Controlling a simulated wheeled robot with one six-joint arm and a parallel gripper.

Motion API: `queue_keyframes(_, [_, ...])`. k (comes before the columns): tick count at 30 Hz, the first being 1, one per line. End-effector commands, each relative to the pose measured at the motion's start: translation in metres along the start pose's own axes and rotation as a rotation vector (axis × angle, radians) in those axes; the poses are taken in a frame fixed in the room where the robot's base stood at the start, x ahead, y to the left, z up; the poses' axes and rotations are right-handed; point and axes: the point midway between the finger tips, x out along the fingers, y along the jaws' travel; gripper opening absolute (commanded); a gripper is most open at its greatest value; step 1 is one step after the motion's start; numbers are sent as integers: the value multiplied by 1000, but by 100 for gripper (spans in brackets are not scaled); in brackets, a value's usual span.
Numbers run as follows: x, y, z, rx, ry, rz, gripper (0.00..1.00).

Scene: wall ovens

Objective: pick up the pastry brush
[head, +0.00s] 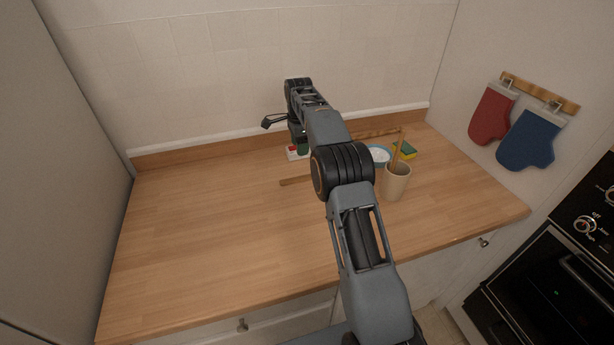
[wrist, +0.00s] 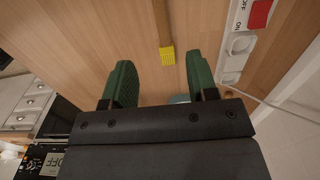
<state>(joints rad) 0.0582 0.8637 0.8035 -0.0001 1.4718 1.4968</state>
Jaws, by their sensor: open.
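The pastry brush (wrist: 166,54) shows in the wrist view, with a wooden handle running up out of the frame and yellow bristles pointing toward my gripper (wrist: 160,72). Its bristle end appears between the two green fingers, which stand apart and hold nothing. I cannot tell the height of the fingers above the worktop. In the head view a wooden handle (head: 294,181), probably the brush's, lies on the worktop left of my arm, and my arm hides the rest. My gripper (head: 302,146) is near the back of the worktop there, partly hidden by my arm.
A power strip with a red switch (wrist: 259,14) lies right of the brush in the wrist view. A beige cup (head: 396,183) holding a wooden stick, a blue bowl (head: 387,160) and a sponge (head: 407,152) stand right of my arm. The left worktop (head: 200,230) is clear.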

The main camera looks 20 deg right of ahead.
Motion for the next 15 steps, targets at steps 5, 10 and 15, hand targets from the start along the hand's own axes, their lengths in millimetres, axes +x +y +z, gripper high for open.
queue_keyframes(5, [31,-1,0,19,0,8,53])
queue_keyframes(10, [59,-1,0,18,0,6,53])
queue_keyframes(15, [78,-2,0,16,0,4,53])
